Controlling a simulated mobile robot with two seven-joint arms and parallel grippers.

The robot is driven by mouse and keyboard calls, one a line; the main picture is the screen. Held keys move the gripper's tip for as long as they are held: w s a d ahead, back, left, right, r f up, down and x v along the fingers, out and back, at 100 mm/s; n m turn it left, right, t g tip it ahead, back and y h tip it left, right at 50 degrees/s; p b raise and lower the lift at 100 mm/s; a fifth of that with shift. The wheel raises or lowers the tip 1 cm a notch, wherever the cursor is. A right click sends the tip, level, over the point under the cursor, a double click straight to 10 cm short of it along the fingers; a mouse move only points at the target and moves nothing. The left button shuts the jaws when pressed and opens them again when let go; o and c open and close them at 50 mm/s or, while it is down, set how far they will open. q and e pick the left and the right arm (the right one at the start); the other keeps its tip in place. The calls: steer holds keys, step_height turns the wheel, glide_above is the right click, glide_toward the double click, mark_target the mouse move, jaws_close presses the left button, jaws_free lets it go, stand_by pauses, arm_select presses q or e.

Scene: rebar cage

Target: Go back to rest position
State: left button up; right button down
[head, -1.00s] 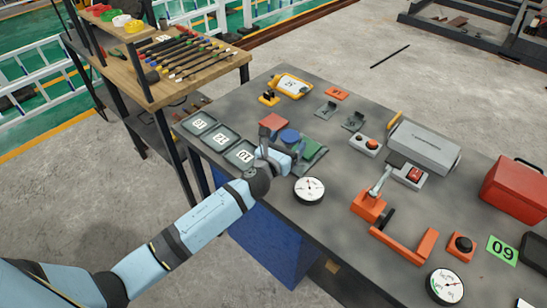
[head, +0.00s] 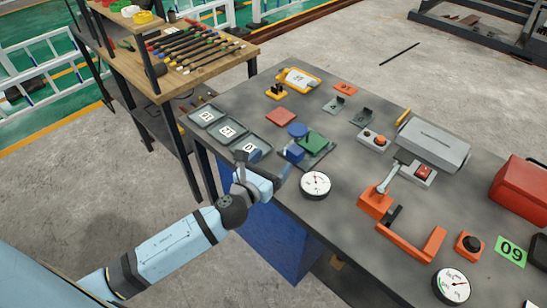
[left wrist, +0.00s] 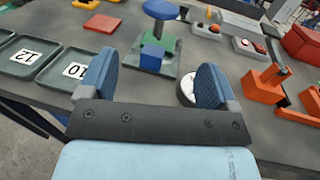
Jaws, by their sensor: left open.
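My left gripper (head: 264,170) is at the near edge of the grey table (head: 350,220), in front of the small trays. In the left wrist view its two blue-padded fingers (left wrist: 155,85) are wide apart with nothing between them. Beyond the fingers is a small plate carrying a blue block (left wrist: 152,55), a green block (head: 313,141) and a round blue knob (head: 298,130). The gripper is apart from these. My right gripper is not in view.
Several numbered trays (head: 228,131) lie along the table's left side. A white dial gauge (head: 315,184) is right of the gripper. An orange clamp (head: 375,199) and grey box (head: 433,146) are farther right. Open floor (head: 140,210) lies left of the table.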

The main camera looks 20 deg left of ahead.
arm_select(q)
steer(key=s+f+n+g+p, duration=0.2)
steer(key=s+f+n, duration=0.2)
steer(key=s+n, duration=0.3)
steer(key=s+d+f+n+g+p, duration=0.1)
steer(key=s+n, duration=0.6)
steer(key=n, duration=0.9)
steer(key=s+f+n+g+p, duration=0.3)
steer(key=s+f+n, duration=0.3)
steer(key=n, duration=0.5)
steer(key=shift+s+d+f+n+g, duration=0.3)
steer(key=shift+s+d+n+g, duration=0.1)
steer(key=shift+s, duration=0.15)
